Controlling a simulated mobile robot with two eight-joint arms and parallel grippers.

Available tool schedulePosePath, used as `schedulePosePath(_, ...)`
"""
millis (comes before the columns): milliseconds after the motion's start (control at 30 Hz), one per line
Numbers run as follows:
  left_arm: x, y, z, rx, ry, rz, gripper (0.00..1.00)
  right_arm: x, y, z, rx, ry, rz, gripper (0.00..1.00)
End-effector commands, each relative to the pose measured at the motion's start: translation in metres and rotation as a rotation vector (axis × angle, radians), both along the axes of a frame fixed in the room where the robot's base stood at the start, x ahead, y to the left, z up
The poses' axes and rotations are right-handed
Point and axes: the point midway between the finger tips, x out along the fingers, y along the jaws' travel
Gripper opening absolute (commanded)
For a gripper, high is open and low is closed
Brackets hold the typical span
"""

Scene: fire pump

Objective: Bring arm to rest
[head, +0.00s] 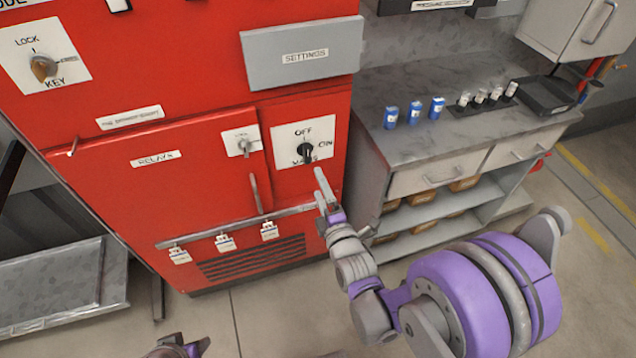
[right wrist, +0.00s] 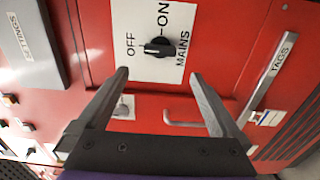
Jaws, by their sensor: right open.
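My right gripper (head: 322,188) is in front of the red cabinet (head: 110,155), just below the mains switch (head: 305,150). In the right wrist view its two grey fingers (right wrist: 158,75) are spread apart with nothing between them. The black knob of the mains switch (right wrist: 157,47) shows beyond the fingertips, apart from them. Its plate reads OFF, ON and MAINS. A piece of my left arm shows at the bottom edge of the head view; its jaws cannot be made out.
A horizontal rail (head: 235,228) with hanging tags and a vertical handle (head: 256,193) stick out beside my right gripper. A workbench (head: 440,135) with blue cans (head: 414,112) stands to the right. A metal table (head: 60,285) stands left. Floor shows in front.

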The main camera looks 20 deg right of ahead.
Motion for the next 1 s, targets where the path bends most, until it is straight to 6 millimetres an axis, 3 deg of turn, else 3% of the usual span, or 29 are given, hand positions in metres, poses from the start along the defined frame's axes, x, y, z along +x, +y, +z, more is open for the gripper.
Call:
schedulePosePath(433,0.000,0.000,0.000,0.000,0.000,0.000,0.50,0.000,0.000,0.000,0.011,0.010,0.001,1.00)
schedulePosePath(633,0.000,0.000,0.000,0.000,0.000,0.000,0.50,-0.014,0.001,-0.005,0.239,0.181,-0.009,1.00)
schedulePosePath(767,0.000,0.000,0.000,0.000,0.000,0.000,0.50,-0.043,0.002,-0.016,0.514,0.389,-0.081,1.00)
schedulePosePath(1000,0.000,0.000,0.000,0.000,0.000,0.000,0.50,-0.128,-0.001,-0.036,0.978,0.711,-0.380,1.00)
